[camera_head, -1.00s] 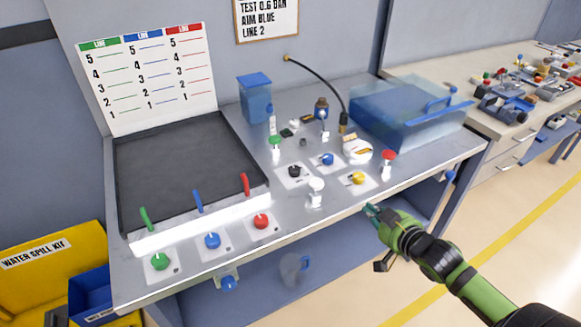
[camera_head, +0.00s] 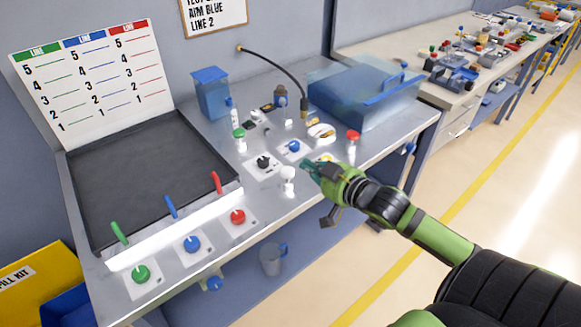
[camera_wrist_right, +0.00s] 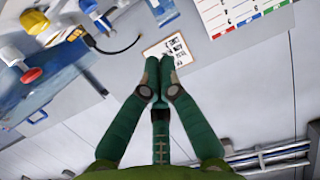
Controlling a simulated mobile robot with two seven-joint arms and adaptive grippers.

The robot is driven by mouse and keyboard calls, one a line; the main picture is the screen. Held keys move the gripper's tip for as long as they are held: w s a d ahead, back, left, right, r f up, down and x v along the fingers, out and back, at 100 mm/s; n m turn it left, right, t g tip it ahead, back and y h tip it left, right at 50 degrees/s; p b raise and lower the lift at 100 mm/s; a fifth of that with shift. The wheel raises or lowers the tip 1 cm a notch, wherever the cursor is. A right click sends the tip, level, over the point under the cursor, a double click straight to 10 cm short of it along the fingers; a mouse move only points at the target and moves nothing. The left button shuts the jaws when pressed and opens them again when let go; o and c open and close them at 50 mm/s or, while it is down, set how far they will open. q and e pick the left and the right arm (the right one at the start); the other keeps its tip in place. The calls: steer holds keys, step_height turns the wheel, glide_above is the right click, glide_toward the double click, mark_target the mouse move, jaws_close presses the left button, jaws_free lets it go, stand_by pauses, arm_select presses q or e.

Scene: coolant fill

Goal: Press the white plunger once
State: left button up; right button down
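The white plunger (camera_head: 288,174) has a round white cap on a short white stand, near the front edge of the metal bench. My right gripper (camera_head: 309,169) is just to the right of it, over the bench front, apart from the cap as far as I can tell. In the right wrist view its green fingers (camera_wrist_right: 159,62) are together with nothing visible between them. I cannot make out the white plunger in the right wrist view. My left gripper is not in view.
A green plunger (camera_head: 239,134) and red plunger (camera_head: 352,136) stand farther back. Black (camera_head: 263,162) and blue (camera_head: 293,146) knobs are close by; a yellow knob (camera_head: 325,158) is partly behind my gripper. A blue clear-lidded box (camera_head: 365,98) stands back right.

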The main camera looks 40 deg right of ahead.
steer(key=p, duration=0.1)
glide_above(287, 172)
steer(key=s, duration=0.2)
steer(key=f, duration=0.2)
steer(key=shift+w+f+p, duration=0.1)
steer(key=shift+f+p, duration=0.4)
steer(key=shift+f, duration=1.45)
